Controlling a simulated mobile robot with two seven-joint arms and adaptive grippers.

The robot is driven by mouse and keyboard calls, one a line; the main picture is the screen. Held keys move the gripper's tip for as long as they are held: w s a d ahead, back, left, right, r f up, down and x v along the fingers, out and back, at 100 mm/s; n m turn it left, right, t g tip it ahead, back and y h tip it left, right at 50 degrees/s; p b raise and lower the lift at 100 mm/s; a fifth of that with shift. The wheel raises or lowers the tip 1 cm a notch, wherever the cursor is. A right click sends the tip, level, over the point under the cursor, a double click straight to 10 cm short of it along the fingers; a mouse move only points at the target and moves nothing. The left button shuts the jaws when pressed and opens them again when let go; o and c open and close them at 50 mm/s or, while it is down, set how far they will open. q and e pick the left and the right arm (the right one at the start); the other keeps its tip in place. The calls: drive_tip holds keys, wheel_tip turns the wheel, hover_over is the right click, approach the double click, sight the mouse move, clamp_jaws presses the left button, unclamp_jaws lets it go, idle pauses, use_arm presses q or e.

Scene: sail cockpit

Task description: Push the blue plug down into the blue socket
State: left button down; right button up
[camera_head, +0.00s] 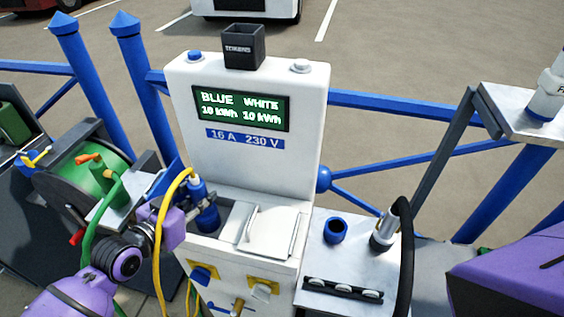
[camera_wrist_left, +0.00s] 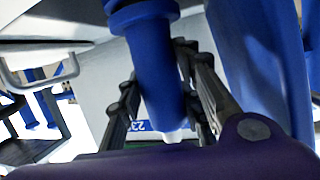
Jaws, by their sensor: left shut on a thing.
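The blue plug (camera_head: 198,189) stands roughly upright at the left socket bay of the white pedestal, with a yellow cable curving from its top. My left gripper (camera_head: 194,212) is shut on it from the left. In the left wrist view the blue plug (camera_wrist_left: 150,60) lies between the two dark fingers (camera_wrist_left: 160,100), its pale cable end towards the gripper's body and a wider blue collar at the top edge. The blue socket is hidden by the plug and fingers; how deep the plug sits I cannot tell. My right gripper is out of view.
A white flap (camera_head: 272,232) covers the bay beside the plug. A green cable reel (camera_head: 95,165) stands left. A metal shelf at right holds a blue cup (camera_head: 335,230) and a connector with a black cable (camera_head: 384,233). Blue railings (camera_head: 420,115) run behind.

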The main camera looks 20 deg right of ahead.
sight(194, 202)
use_arm(q)
drive_tip(key=shift+f, duration=0.4)
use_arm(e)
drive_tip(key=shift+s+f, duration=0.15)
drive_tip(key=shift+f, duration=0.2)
use_arm(q)
drive_tip(key=c, duration=1.5)
unclamp_jaws()
drive_tip(key=shift+f, duration=0.1)
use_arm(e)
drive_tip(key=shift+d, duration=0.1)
use_arm(q)
drive_tip(key=shift+p+v, duration=0.45)
drive_tip(key=shift+v, duration=2.2)
drive_tip(key=shift+p+v, duration=0.5)
drive_tip(key=shift+v, duration=2.4)
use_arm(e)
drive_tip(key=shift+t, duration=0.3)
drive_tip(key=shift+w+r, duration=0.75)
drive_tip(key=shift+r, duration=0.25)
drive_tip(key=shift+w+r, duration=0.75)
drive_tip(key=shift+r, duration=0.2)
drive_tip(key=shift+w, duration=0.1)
